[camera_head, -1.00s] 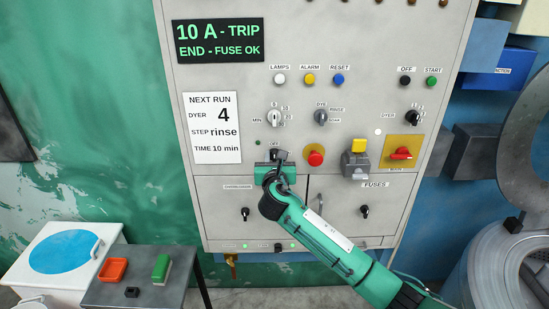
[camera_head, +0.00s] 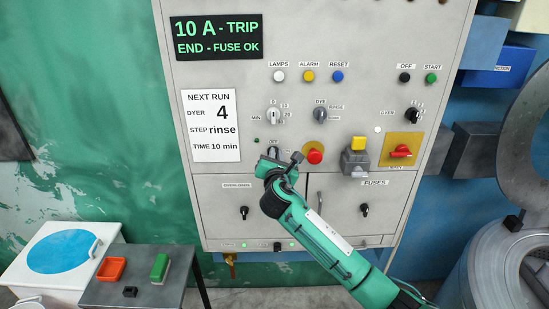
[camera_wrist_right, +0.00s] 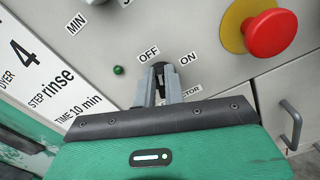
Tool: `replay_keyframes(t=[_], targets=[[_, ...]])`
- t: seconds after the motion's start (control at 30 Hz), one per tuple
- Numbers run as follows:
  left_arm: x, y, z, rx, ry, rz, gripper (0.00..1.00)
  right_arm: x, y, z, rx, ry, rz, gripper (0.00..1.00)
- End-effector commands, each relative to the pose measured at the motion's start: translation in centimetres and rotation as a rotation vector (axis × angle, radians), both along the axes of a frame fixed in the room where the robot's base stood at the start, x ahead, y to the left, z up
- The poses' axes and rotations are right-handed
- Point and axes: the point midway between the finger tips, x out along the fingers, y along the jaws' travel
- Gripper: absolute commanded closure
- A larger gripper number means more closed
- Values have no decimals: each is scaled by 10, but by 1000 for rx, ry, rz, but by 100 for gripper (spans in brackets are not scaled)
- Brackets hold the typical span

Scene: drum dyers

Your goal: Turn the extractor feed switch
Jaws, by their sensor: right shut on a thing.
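The extractor feed switch (camera_wrist_right: 159,72) is a small dark knob on the grey panel, between the labels OFF and ON in the right wrist view. Part of its label, ending in "CTOR", shows beside the fingers. My right gripper (camera_wrist_right: 160,88) is shut on this knob, with a grey finger on each side. In the head view my green right arm reaches up from the lower right, and the right gripper (camera_head: 274,158) covers most of the switch. How far the knob is turned is hard to tell. My left gripper is not in view.
A red mushroom button (camera_head: 315,157) sits just right of the gripper. Further right are a grey box with a yellow top (camera_head: 356,150) and a red rotary switch (camera_head: 401,151) on a yellow plate. A side table (camera_head: 140,278) holds an orange tray and a green block.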

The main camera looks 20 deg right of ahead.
Motion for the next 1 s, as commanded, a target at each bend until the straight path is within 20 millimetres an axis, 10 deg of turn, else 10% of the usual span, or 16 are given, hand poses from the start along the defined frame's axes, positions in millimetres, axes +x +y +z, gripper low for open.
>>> replay_keyframes(t=[1.0], targets=[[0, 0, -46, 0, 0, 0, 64, -3, -10, -15, 907, -261, 0, 100]])
